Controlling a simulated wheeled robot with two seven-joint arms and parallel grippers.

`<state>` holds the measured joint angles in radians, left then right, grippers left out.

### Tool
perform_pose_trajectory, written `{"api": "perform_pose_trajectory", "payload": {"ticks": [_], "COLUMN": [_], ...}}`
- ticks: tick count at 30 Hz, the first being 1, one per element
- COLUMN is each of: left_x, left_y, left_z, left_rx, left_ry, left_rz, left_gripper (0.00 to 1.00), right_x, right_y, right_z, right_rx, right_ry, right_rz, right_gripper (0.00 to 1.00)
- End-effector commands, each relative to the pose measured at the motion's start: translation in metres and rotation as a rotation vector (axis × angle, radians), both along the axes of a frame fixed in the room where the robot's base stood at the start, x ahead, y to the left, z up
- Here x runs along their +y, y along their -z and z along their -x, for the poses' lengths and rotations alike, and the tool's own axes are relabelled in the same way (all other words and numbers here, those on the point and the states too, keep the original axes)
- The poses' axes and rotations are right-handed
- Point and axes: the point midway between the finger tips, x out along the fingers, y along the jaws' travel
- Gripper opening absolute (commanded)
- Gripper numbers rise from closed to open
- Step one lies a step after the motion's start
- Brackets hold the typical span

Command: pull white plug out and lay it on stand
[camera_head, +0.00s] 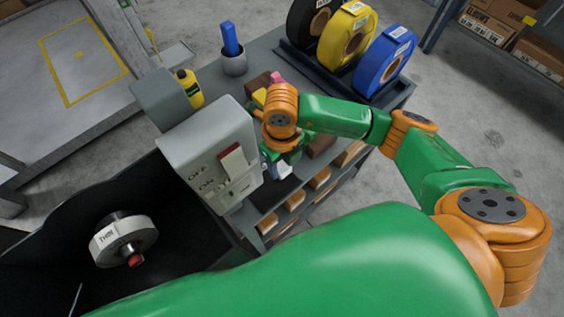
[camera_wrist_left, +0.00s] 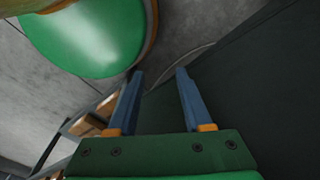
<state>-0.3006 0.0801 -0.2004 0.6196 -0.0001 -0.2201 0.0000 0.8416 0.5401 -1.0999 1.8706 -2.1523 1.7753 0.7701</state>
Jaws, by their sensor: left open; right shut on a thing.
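My right gripper (camera_head: 278,165) is beside the right face of the grey box-shaped machine (camera_head: 205,135). It is shut, and my own wrist hides most of its fingers. A small whitish part, seemingly the white plug (camera_head: 285,169), shows just at the fingers; its outline and whether it still sits in a socket are hidden. My left gripper (camera_wrist_left: 160,76) is open and empty in the left wrist view, its two blue fingers apart over dark surfaces. I cannot make out the stand for certain.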

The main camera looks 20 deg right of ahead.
Motion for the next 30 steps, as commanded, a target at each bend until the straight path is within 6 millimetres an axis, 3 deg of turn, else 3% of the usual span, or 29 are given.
{"api": "perform_pose_trajectory", "payload": {"ticks": [1,2,5,14,24,30], "left_x": [0.0,0.0,0.0,0.0,0.0,0.0], "left_y": [-0.001,-0.001,-0.001,-0.001,0.0,0.0], "left_z": [0.0,0.0,-0.001,-0.001,-0.001,-0.001], "left_rx": [-0.001,-0.001,-0.001,-0.002,-0.003,-0.002], "left_ry": [0.0,0.0,0.0,0.0,-0.001,-0.001], "left_rz": [0.0,0.0,0.0,0.0,0.001,0.001], "left_gripper": [0.5,0.5,0.5,0.5,0.5,0.5], "right_x": [0.0,0.0,0.0,0.0,0.0,0.0], "right_y": [-0.001,-0.001,-0.001,-0.002,-0.064,-0.072], "right_z": [0.0,0.0,0.0,0.0,-0.001,0.0], "right_rx": [0.0,0.0,0.0,-0.001,-0.004,-0.001], "right_ry": [0.0,0.0,0.0,0.0,0.0,0.0], "right_rz": [0.0,0.0,0.0,0.0,-0.001,0.0], "right_gripper": [0.0,0.57,0.84,0.84,0.84,0.84]}}
